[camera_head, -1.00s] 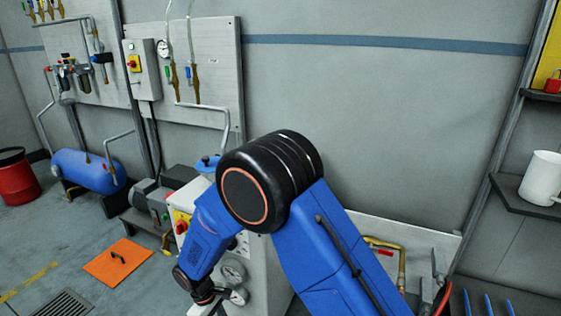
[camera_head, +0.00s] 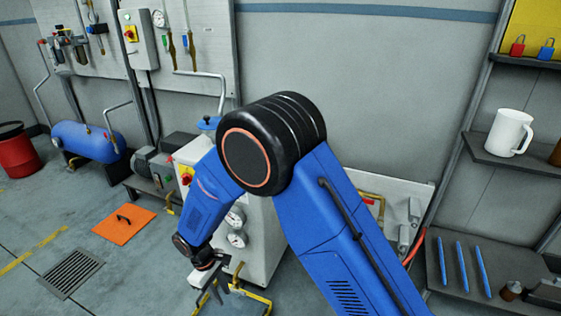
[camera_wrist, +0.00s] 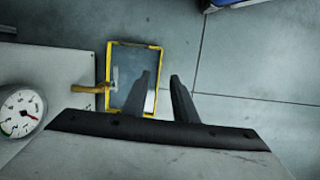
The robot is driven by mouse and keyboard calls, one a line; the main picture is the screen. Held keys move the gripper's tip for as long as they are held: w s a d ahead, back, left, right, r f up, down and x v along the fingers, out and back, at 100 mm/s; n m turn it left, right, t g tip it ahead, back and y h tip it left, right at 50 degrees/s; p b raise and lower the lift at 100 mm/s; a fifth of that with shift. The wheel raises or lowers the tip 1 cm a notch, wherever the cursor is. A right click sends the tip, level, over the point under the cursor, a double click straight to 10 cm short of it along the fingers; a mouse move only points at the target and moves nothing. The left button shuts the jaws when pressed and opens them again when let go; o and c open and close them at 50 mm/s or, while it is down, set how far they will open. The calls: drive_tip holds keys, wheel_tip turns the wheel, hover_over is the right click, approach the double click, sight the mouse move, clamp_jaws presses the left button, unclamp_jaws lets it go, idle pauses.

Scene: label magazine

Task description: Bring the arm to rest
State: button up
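My blue arm (camera_head: 318,205) with a black elbow fills the middle of the head view, bent with its forearm reaching down and left. My gripper (camera_head: 217,296) hangs at the forearm's end, above the floor and in front of the grey machine cabinet. In the wrist view, my gripper (camera_wrist: 160,82) shows two dark fingers standing apart with nothing between them. A yellow-rimmed tray or frame (camera_wrist: 128,60) lies beyond the fingertips.
The cabinet carries gauges (camera_head: 236,238); one gauge (camera_wrist: 20,115) is near the left in the wrist view. Shelves at right hold a white jug (camera_head: 510,132) and blue rods (camera_head: 461,267). An orange plate (camera_head: 124,223) and a grate (camera_head: 72,272) mark open floor at left.

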drive_tip(key=w+d+r+m+t+y, duration=0.1)
drive_tip(key=w+d+r+m, duration=0.15)
drive_tip(key=d+r, duration=1.05)
drive_tip(key=w+d+r+m+t+y, duration=0.15)
drive_tip(key=d+r+m, duration=0.25)
drive_tip(key=d+r, duration=0.85)
drive_tip(key=s+d+r+m+t, duration=0.1)
drive_tip(key=s+d+r, duration=0.25)
drive_tip(key=d, duration=0.35)
drive_tip(key=s+d+r+m, duration=0.2)
drive_tip(key=s+d+r, duration=0.1)
drive_tip(key=d+r, duration=0.3)
drive_tip(key=s+d+r+m+t, duration=0.1)
drive_tip(key=s+d+m+t, duration=0.1)
drive_tip(key=s+d, duration=0.8)
drive_tip(key=shift+s+m, duration=0.85)
drive_tip(key=shift+s, duration=0.25)
